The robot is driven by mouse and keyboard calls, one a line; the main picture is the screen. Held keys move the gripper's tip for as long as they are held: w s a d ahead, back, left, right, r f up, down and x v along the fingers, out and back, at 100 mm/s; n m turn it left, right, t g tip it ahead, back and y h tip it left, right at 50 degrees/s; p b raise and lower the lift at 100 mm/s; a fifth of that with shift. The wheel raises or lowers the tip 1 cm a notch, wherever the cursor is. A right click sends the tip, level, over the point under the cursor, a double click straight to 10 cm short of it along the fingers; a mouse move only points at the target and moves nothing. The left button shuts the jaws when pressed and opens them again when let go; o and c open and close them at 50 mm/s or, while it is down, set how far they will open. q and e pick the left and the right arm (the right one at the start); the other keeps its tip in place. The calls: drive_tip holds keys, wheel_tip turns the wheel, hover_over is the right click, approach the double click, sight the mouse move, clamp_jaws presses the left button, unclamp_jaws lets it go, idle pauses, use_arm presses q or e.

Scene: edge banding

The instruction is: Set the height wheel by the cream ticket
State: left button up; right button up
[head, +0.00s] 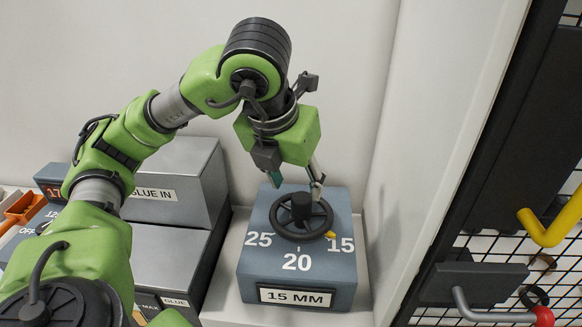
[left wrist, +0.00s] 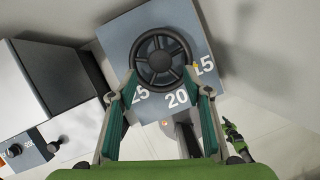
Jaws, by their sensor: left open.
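The black spoked height wheel (head: 286,226) lies on top of a blue-grey box (head: 258,270) marked 25, 20 and 15. Its yellow pointer (head: 330,235) is by the 15. A pale ticket (head: 297,298) on the box front reads 15 MM. My left gripper (head: 295,181) is open above the wheel, pointing down, with its fingertips near the wheel's far side. In the left wrist view the wheel (left wrist: 143,61) shows just beyond the open fingers (left wrist: 160,95), and nothing is between them. My right gripper is out of view.
Grey machine boxes (head: 172,240) labelled GLUE stand left of the wheel box. A pale wall panel (head: 440,130) rises close on its right. Further right are a black mesh frame and a yellow hook (head: 550,228).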

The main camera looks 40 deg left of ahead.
use_arm(q)
drive_tip(key=shift+v, duration=2.1)
drive_tip(key=shift+f, duration=0.1)
